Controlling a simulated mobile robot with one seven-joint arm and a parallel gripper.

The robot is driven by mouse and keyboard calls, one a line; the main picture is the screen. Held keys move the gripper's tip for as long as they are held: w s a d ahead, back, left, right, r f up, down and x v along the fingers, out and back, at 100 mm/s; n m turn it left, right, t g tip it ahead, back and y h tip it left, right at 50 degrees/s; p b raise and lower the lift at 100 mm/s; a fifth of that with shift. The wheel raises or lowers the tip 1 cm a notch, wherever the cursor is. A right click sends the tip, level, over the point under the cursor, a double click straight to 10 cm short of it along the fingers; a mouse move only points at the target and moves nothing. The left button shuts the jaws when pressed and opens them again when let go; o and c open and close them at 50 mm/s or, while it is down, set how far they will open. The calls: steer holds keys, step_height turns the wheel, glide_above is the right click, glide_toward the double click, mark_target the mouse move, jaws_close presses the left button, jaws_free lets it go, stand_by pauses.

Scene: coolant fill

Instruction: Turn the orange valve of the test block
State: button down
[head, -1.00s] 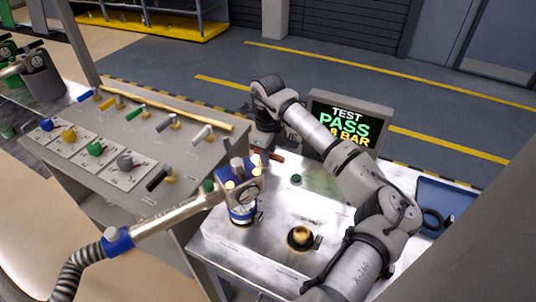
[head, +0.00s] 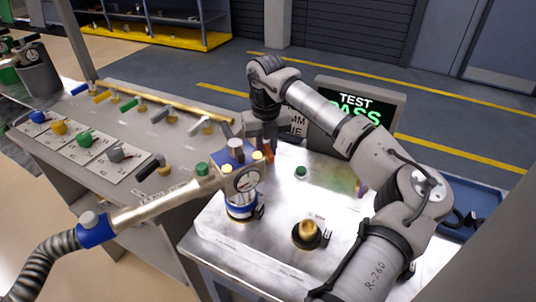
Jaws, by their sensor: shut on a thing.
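The orange valve (head: 269,152) shows as a small orange handle at the back of the metal test block (head: 275,258). My gripper (head: 266,143) reaches down over it from behind and is shut on the handle. The fingertips and most of the valve are partly hidden by the gripper body and the blue fill head.
A hose (head: 45,262) with a metal pipe runs to the fill head from the left. A brass fitting (head: 308,231) and a green button (head: 300,172) are on the block. A panel with coloured valves (head: 100,145) stands left. A blue tray (head: 470,205) lies right.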

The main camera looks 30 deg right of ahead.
steer(key=m+b, duration=0.2)
steer(key=m, duration=0.1)
steer(key=m+b, duration=0.1)
steer(key=shift+w+a+f+m, duration=0.1)
steer(key=shift+w+a+m, duration=0.1)
steer(key=shift+a+m, duration=0.1)
steer(key=shift+w+m+b, duration=0.15)
steer(key=shift+m+b, duration=0.75)
steer(key=shift+m, duration=0.6)
steer(key=shift+r, duration=0.2)
steer(key=c, duration=1.3)
jaws_free()
steer(key=shift+o, duration=0.2)
step_height(320, 180, up, 14)
steer(key=b, duration=0.1)
steer(key=shift+f, duration=0.15)
steer(key=shift+a, duration=0.1)
